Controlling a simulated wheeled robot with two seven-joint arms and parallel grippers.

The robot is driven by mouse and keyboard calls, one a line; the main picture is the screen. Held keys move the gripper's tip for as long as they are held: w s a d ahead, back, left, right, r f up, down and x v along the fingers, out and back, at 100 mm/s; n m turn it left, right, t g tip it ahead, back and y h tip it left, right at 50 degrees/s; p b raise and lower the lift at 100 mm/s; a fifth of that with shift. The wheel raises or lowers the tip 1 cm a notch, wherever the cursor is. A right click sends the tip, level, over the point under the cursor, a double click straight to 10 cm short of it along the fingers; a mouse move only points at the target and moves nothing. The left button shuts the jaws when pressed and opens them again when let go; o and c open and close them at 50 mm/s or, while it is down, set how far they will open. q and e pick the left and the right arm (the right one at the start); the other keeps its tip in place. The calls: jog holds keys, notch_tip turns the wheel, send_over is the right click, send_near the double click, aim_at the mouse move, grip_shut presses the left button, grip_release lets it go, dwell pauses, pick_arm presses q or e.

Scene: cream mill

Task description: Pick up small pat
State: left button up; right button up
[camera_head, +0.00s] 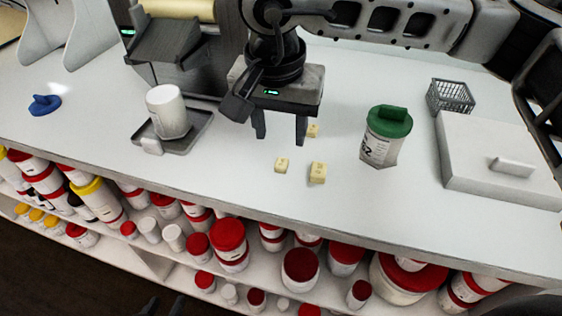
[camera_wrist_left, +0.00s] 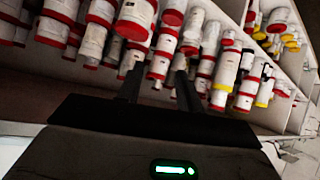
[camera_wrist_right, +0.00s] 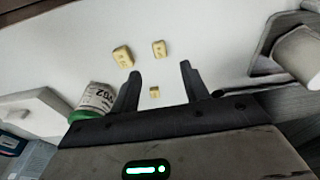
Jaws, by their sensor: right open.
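Three pale yellow pats lie on the white counter. The smallest pat (camera_head: 313,130) is partly hidden behind a finger of my right gripper in the head view. In the right wrist view this small pat (camera_wrist_right: 154,92) shows between the two fingertips. The largest pat (camera_head: 317,172) and a middle-sized pat (camera_head: 282,165) lie nearer the counter's front edge. My right gripper (camera_head: 281,142) is open and empty, pointing down above the counter. My left gripper (camera_wrist_left: 157,80) is open and empty, facing the jar shelves below the counter.
A green-lidded jar (camera_head: 385,137) stands right of the pats. A white cup (camera_head: 168,111) on a dark tray (camera_head: 190,137) stands left. A wire basket (camera_head: 450,96) and white lidded box (camera_head: 500,165) are at right. A blue object (camera_head: 44,104) lies far left.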

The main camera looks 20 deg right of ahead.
aim_at(282, 168)
jog(key=shift+w+d+f+p, duration=0.2)
jog(key=shift+f+p, duration=0.1)
jog(key=shift+f, duration=1.5)
jog(key=shift+w+d+f+p, duration=0.15)
jog(key=shift+f+p, duration=0.15)
jog(key=shift+f, duration=1.45)
jog(key=shift+a, duration=0.15)
grip_shut()
